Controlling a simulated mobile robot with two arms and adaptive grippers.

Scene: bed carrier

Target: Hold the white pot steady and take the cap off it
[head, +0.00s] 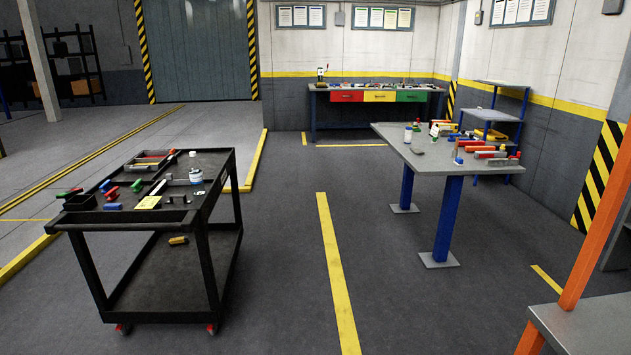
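A small white pot (196,177) stands upright near the right side of the black cart's top (215,160). A darker band shows on it, but it is too small here to make out its cap clearly. A similar small white container (408,135) stands on the grey table to the right. I cannot tell for sure which one is the task's pot. Neither of my grippers is in view.
Small tools and coloured parts lie around the pot on the cart. The grey table (390,137) on blue legs holds several items. Open floor with a yellow stripe (335,270) lies between them. An orange post (597,215) and grey bench (590,325) are close at right.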

